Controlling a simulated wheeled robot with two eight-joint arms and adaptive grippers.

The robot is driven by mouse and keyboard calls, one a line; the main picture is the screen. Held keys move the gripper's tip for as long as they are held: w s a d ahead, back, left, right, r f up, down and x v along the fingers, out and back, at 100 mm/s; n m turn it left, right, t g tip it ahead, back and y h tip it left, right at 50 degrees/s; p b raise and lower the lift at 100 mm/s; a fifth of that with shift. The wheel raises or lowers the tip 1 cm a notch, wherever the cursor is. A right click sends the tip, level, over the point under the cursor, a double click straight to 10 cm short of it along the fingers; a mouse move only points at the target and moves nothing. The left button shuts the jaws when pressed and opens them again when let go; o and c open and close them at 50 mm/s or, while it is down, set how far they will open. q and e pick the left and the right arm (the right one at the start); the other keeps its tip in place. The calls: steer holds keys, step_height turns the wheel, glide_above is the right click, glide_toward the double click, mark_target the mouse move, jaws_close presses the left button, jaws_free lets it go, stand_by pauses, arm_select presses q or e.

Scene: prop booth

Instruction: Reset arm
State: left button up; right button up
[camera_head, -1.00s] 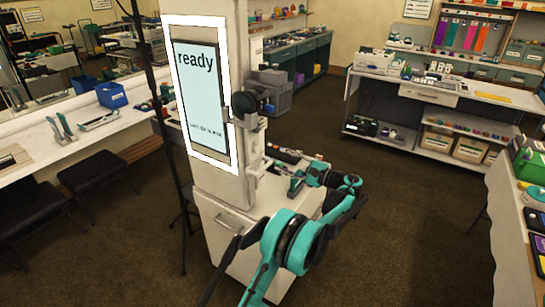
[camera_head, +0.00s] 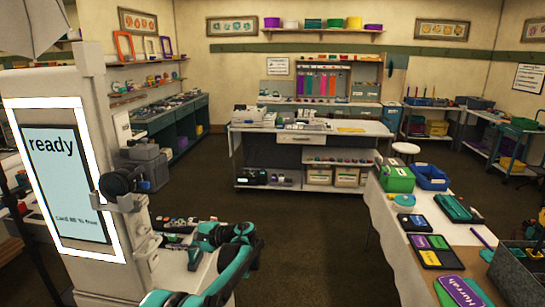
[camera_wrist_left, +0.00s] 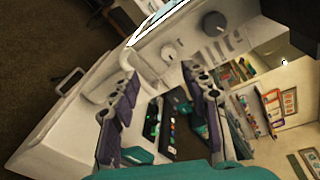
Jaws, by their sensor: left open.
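My left gripper (camera_head: 178,238) is at the kiosk's low white counter, at the end of my teal arm in the head view. In the left wrist view its two dark finger assemblies (camera_wrist_left: 162,85) stand wide apart, and I see nothing held between them. The white kiosk (camera_head: 92,150) with a lit screen reading "ready" (camera_head: 65,180) stands just beyond and left of the gripper. A dark panel with small coloured items (camera_wrist_left: 168,125) shows behind the fingers in the left wrist view. My right gripper is in neither view.
A cloth-covered table (camera_head: 385,215) on the right carries a green box (camera_head: 397,180), a blue bin (camera_head: 432,178) and several flat trays. A white workbench (camera_head: 305,130) stands at the back. Brown floor (camera_head: 310,240) lies open between the kiosk and the table.

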arm_select(q)
steer(key=s+r+t+h, duration=0.15)
steer(key=s+h, duration=0.25)
steer(key=s, duration=0.5)
steer(key=s+d+f+n+t+h, duration=0.1)
steer(key=s+d+f+n+h, duration=0.1)
steer(key=s, duration=0.6)
steer(key=s+d+f+n+t+h, duration=0.1)
steer(key=s+d+f+h, duration=0.3)
steer(key=s+d, duration=0.5)
steer(key=s+d+f+n+t+h, duration=0.1)
steer(key=s+d+f+n+h, duration=0.2)
steer(key=s, duration=0.6)
steer(key=d+h, duration=0.2)
steer(key=shift+s+d+f+n+h, duration=0.25)
steer(key=shift+d+f+n+h, duration=0.05)
steer(key=shift+h, duration=0.1)
steer(key=shift+t, duration=0.25)
